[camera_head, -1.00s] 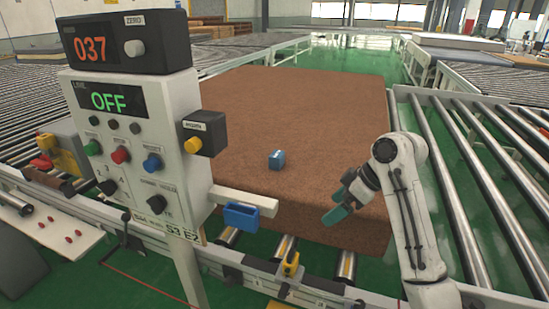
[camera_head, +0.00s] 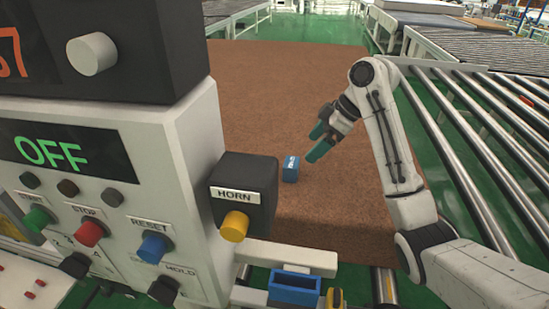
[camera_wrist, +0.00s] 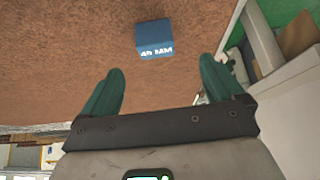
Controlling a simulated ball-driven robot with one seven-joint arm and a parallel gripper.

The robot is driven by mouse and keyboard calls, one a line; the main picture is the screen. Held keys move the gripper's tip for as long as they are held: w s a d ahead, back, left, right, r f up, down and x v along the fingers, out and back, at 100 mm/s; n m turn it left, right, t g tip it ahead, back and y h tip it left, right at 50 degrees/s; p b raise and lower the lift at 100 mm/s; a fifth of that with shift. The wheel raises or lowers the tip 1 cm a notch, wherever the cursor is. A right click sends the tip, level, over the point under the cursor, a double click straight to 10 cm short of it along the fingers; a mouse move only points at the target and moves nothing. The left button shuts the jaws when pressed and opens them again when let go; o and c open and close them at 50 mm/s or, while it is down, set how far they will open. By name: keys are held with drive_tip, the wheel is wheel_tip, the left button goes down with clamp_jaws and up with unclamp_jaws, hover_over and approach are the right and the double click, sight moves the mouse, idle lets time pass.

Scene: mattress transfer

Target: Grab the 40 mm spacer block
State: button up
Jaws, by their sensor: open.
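The blue spacer block (camera_head: 290,170) sits on the brown mattress (camera_head: 270,105). In the wrist view the block (camera_wrist: 153,37) shows white lettering ending in "MM"; the second digit is blurred. My gripper (camera_head: 317,151) has green fingers and is just right of the block in the head view, apparently above the mattress. In the wrist view my gripper (camera_wrist: 161,70) has its two fingers spread wide with nothing between them. The block lies beyond the fingertips, roughly centred between them, and is not touched.
A control panel (camera_head: 75,200) with a HORN box (camera_head: 243,190) stands close on the left. A small blue open holder (camera_head: 296,288) is on a rail at the mattress's near edge. Roller conveyors (camera_head: 490,130) run along the right. The mattress around the block is clear.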

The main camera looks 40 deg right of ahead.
sight(294, 162)
drive_tip(key=x, duration=0.5)
drive_tip(key=shift+w, duration=0.5)
drive_tip(key=shift+p+x, duration=0.5)
drive_tip(key=shift+x, duration=2.35)
drive_tip(key=shift+s+d+f, duration=0.1)
drive_tip(key=shift+d, duration=0.05)
drive_tip(key=shift+c, duration=0.2)
drive_tip(key=c, duration=1.1)
